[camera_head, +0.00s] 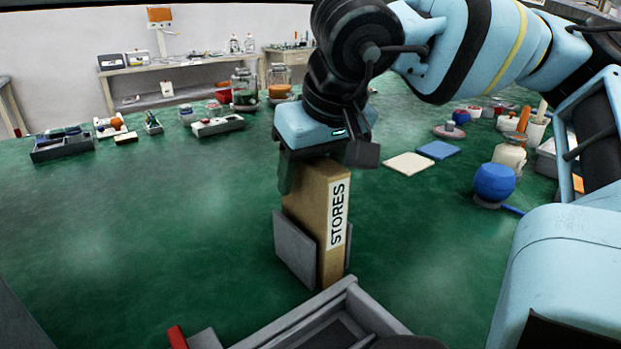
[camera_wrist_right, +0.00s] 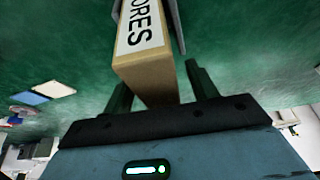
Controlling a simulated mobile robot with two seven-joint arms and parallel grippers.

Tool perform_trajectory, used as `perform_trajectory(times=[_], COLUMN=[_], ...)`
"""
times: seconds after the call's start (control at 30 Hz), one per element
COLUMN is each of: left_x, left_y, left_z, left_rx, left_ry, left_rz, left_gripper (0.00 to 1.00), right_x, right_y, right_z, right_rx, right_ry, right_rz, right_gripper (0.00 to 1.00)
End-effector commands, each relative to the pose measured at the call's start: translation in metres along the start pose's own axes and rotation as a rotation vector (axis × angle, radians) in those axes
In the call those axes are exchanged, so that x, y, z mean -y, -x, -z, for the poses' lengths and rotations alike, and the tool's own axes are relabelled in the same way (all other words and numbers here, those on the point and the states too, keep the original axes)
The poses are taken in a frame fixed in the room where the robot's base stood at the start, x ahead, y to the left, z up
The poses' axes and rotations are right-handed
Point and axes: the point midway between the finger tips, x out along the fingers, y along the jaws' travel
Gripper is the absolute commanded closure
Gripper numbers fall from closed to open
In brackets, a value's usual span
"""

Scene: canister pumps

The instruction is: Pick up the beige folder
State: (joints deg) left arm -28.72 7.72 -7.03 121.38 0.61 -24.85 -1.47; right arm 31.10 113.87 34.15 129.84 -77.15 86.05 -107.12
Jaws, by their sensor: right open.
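The beige folder (camera_head: 318,207) stands upright on the green surface, with a white label reading STORES on its spine. Grey plates (camera_head: 295,248) flank its lower part like a holder. My right gripper (camera_head: 318,172) is above the folder's top, pointing down. In the right wrist view its two fingers (camera_wrist_right: 160,85) are apart on either side of the folder (camera_wrist_right: 148,75), which lies between them. I cannot tell whether the fingers touch it. My left gripper is not clearly in view.
A grey tray (camera_head: 300,322) is at the front. A blue round container (camera_head: 493,183) and flat beige and blue squares (camera_head: 437,150) lie to the right. Jars and trays (camera_head: 217,125) line the back. The left middle of the green surface is clear.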

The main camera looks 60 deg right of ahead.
Motion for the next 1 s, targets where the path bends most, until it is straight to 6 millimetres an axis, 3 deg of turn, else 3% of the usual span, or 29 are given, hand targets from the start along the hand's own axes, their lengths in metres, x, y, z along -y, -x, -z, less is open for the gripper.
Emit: perform_trajectory(times=[0.83, 1.0], left_x=[-0.0012, -0.0010], left_y=[0.0007, -0.0001], left_z=[-0.0071, -0.0062], left_rx=[0.013, 0.011], left_ry=[0.001, 0.000], left_rz=[-0.002, -0.002], left_gripper=[1.00, 1.00], right_x=[-0.0001, -0.0001], right_y=[-0.0045, -0.0044], right_z=[-0.0021, -0.0021], right_rx=[0.001, 0.001], right_ry=[0.000, 0.000], right_rz=[-0.001, 0.000], right_gripper=[0.42, 0.64])
